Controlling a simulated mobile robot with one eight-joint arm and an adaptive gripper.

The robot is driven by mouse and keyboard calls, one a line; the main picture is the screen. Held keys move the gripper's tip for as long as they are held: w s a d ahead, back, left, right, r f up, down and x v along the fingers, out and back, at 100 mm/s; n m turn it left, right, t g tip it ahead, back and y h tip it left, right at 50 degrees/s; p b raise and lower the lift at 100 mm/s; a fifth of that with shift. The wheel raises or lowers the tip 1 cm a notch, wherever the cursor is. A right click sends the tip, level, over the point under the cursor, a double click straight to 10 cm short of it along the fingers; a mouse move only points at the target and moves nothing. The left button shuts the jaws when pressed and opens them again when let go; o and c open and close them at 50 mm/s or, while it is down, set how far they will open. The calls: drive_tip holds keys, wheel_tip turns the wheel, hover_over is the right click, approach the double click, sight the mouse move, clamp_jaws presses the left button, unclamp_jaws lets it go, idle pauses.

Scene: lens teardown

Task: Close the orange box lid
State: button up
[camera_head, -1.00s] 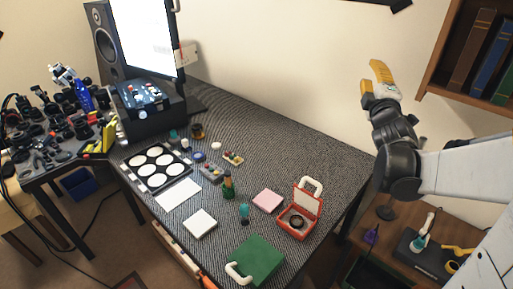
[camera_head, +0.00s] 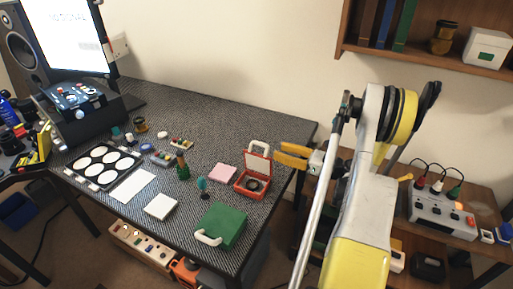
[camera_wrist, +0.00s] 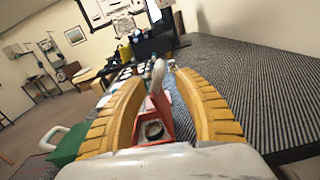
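The orange-red box (camera_head: 251,187) stands near the right edge of the dark patterned table, with a dark round ring inside it. Its lid (camera_head: 258,165) is up, and a white handle (camera_head: 259,147) shows at the lid's top. In the wrist view the open box (camera_wrist: 152,130) shows between my fingers, with its lid (camera_wrist: 163,101) raised and seen nearly edge-on. My gripper (camera_head: 284,155) is just right of the box in the head view. Its two yellow fingers (camera_wrist: 160,92) are wide apart in the wrist view, with nothing held between them.
A green box (camera_head: 222,226) with a white handle lies at the table's front edge. A pink block (camera_head: 223,173), a teal-topped item (camera_head: 202,184) and a white block (camera_head: 160,206) stand left of the orange box. The table's back right is clear.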

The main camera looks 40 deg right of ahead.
sight(267, 146)
drive_tip(key=b+x, duration=0.2)
drive_tip(key=x, duration=0.6)
drive_tip(key=shift+w+a, duration=0.1)
drive_tip(key=shift+w, duration=0.15)
drive_tip(key=shift+c, duration=0.5)
clamp_jaws()
